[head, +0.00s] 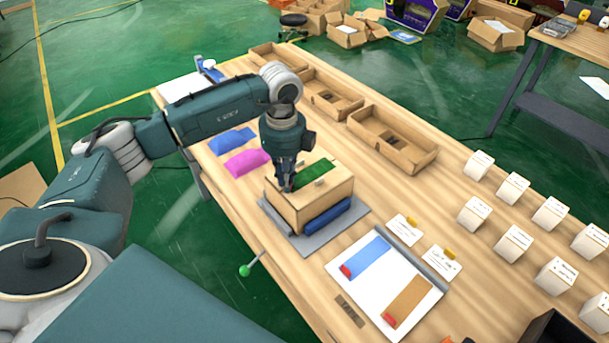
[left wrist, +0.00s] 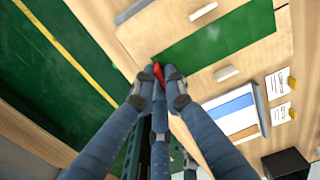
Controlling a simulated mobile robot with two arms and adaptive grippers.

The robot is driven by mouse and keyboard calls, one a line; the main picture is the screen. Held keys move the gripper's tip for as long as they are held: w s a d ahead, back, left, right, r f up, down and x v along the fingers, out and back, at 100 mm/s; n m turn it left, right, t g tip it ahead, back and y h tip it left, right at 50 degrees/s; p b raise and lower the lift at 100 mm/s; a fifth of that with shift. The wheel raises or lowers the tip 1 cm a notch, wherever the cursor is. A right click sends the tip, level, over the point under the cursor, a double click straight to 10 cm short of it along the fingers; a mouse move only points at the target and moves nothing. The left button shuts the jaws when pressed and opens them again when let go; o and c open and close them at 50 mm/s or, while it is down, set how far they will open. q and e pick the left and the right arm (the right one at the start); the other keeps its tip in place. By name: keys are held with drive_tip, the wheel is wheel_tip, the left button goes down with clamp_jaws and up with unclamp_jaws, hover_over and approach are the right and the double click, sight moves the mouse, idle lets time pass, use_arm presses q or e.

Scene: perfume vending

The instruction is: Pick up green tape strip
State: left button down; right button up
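The green tape strip (head: 316,173) lies flat across the top of a wooden box (head: 325,191) in the head view. In the left wrist view the green strip (left wrist: 215,38) runs from my fingertips towards the upper right. My left gripper (head: 287,187) points down at the strip's near left end. In the left wrist view the left gripper's fingertips (left wrist: 158,73) are close together, with a small red tab (left wrist: 158,70) pinched between them at the strip's end. The fingers partly hide this tab. My right gripper is out of view.
The box stands on a grey plate (head: 328,235) with a blue roll (head: 328,215) at its front. Blue and pink pouches lie left of it. A white board (head: 372,295) carries blue and brown strips. Open cartons stand behind, and several small white boxes stand to the right.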

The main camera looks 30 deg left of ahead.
use_arm(q)
drive_tip(key=shift+r, duration=0.1)
idle(0.3)
drive_tip(key=shift+w+r, duration=0.1)
drive_tip(key=shift+r, duration=0.4)
wheel_tip(320, 180, up, 24)
drive_tip(key=p, duration=0.3)
idle(0.6)
drive_tip(key=shift+f, duration=0.1)
